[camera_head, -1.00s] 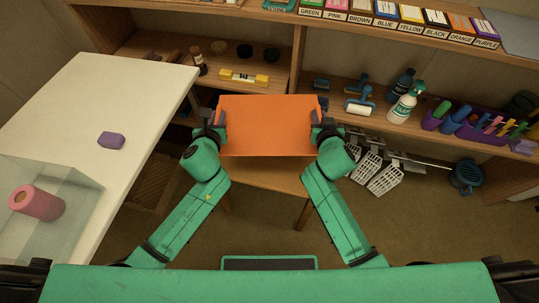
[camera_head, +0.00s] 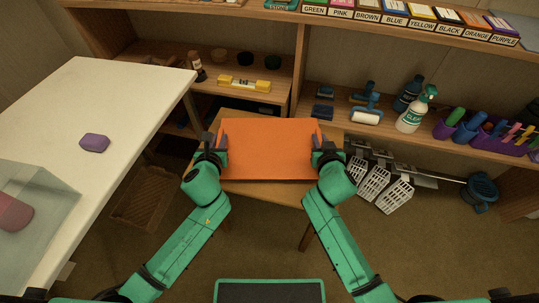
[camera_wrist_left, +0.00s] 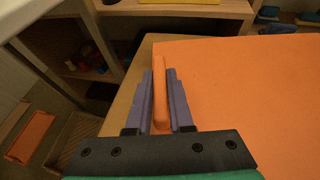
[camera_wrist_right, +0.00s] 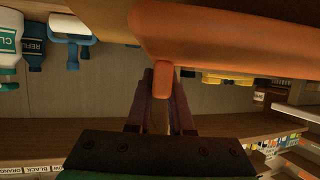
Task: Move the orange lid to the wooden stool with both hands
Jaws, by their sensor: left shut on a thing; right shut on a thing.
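The orange lid (camera_head: 268,150) is a flat rectangular panel, held roughly level between my two grippers over the wooden stool (camera_head: 283,190). The stool's top shows behind and in front of the lid, and its legs show below. My left gripper (camera_head: 221,142) is shut on the lid's left edge; the left wrist view shows its purple fingers (camera_wrist_left: 160,98) on both sides of the orange rim. My right gripper (camera_head: 318,141) is shut on the right edge, also in the right wrist view (camera_wrist_right: 161,90). Whether the lid touches the stool, I cannot tell.
A white table (camera_head: 110,110) at the left bears a purple block (camera_head: 95,143) and a clear box (camera_head: 35,200). A wooden shelf with spray bottles (camera_head: 416,110) and rollers stands behind. The floor in front is clear.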

